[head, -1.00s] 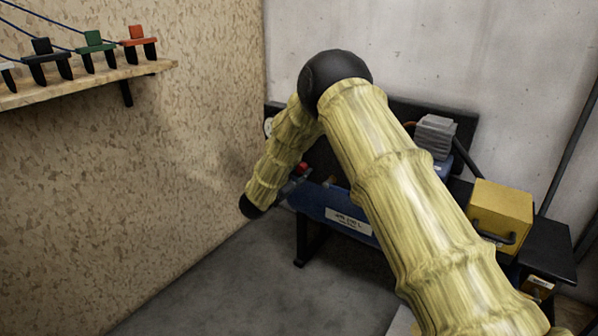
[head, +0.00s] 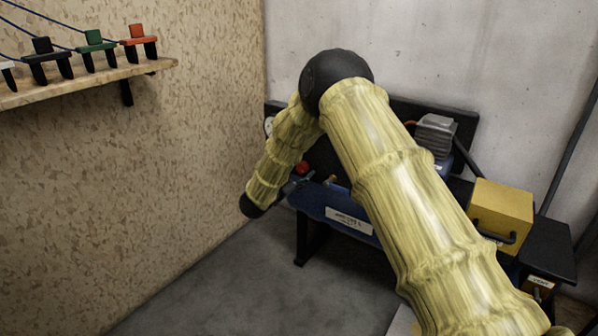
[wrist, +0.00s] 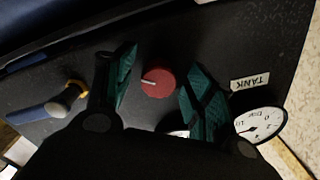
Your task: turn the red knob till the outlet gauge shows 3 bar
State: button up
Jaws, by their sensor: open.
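The red knob (wrist: 158,83), with a pale pointer mark, sits on a dark panel in the wrist view. My gripper (wrist: 157,70) is open, with one green-padded finger on each side of the knob. Gaps show between fingers and knob; I cannot tell the depth. A white dial (wrist: 180,133) below the knob is mostly hidden by my gripper, so its reading is hidden. Another gauge (wrist: 258,124) stands beside the TANK label (wrist: 250,81). In the head view the red knob (head: 302,167) shows beside my gripper (head: 308,178), which is mostly hidden.
A brass fitting with a blue handle (wrist: 62,101) is left of the knob in the wrist view. The blue tank (head: 335,208), a yellow box (head: 502,215) and a wall shelf (head: 100,85) show in the head view. Bare floor (head: 220,290) lies in front.

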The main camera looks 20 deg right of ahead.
jog(key=v, duration=1.2)
jog(key=shift+f, duration=0.1)
